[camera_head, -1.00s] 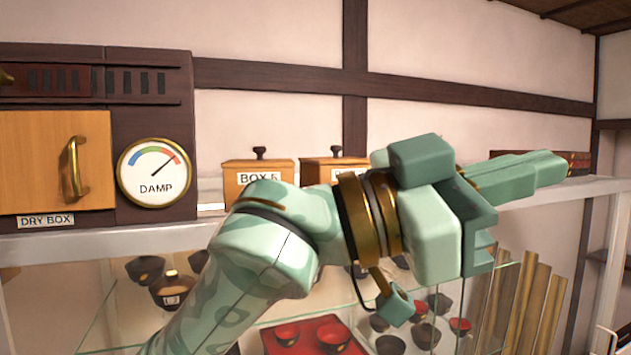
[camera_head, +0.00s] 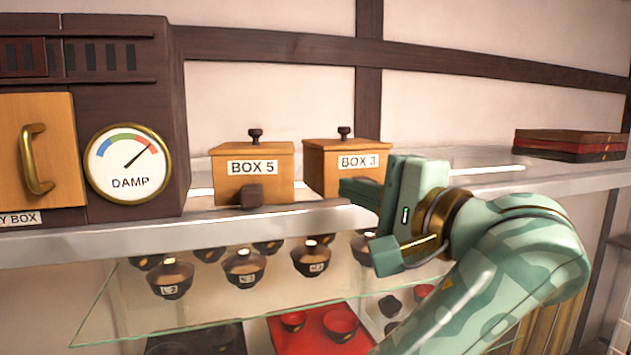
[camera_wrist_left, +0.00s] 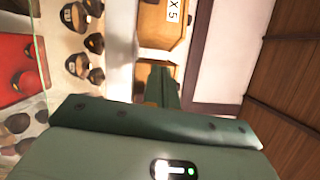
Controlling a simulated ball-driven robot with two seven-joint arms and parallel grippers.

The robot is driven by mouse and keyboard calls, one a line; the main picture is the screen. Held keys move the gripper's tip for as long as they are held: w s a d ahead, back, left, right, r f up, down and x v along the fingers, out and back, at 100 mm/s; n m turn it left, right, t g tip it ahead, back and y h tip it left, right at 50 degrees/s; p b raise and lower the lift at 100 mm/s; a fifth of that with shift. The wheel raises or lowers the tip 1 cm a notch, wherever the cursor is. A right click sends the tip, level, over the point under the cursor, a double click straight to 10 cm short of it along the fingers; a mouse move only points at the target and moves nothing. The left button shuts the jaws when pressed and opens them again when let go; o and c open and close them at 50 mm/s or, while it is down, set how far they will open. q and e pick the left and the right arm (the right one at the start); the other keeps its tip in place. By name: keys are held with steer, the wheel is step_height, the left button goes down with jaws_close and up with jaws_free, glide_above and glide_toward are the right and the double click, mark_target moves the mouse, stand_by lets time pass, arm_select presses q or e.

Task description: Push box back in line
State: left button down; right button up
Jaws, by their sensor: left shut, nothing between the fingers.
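Two orange-brown wooden boxes with dark knobs stand side by side on the upper shelf. BOX 5 (camera_head: 232,188) is on the left and BOX 3 (camera_head: 322,180) on the right, with a narrow gap between them. My left gripper (camera_head: 350,190) is shut and empty, its fingers pointing left in front of BOX 3 and hiding its lower right part. Whether they touch it I cannot tell. In the left wrist view the shut fingers (camera_wrist_left: 164,88) overlap BOX 3, and BOX 5 (camera_wrist_left: 158,30) shows turned sideways at the top. My right gripper is not in view.
The dry box (camera_head: 130,55) with its DAMP gauge (camera_head: 128,163) stands left of the boxes. Flat dark boxes (camera_head: 570,145) lie at the shelf's right. Lidded bowls (camera_head: 245,266) and a red tray (camera_head: 285,348) sit below. The shelf between BOX 3 and the flat boxes looks free.

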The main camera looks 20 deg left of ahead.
mark_target(313, 202)
arm_select(q)
steer(key=shift+n+h, duration=0.3)
steer(key=shift+n, duration=0.1)
steer(key=p+x, duration=0.1)
steer(key=x, duration=0.2)
steer(key=p+x, duration=0.1)
steer(key=x, duration=0.1)
steer(key=p+x, duration=0.1)
steer(key=x, duration=0.2)
steer(key=shift+w+a+f, duration=0.25)
steer(key=shift+f, duration=0.1)
steer(key=shift+w+a+f, duration=0.1)
steer(key=shift+w+a, duration=0.15)
steer(key=shift+a, duration=0.2)
steer(key=shift+w, duration=0.1)
steer(key=shift+f, duration=0.1)
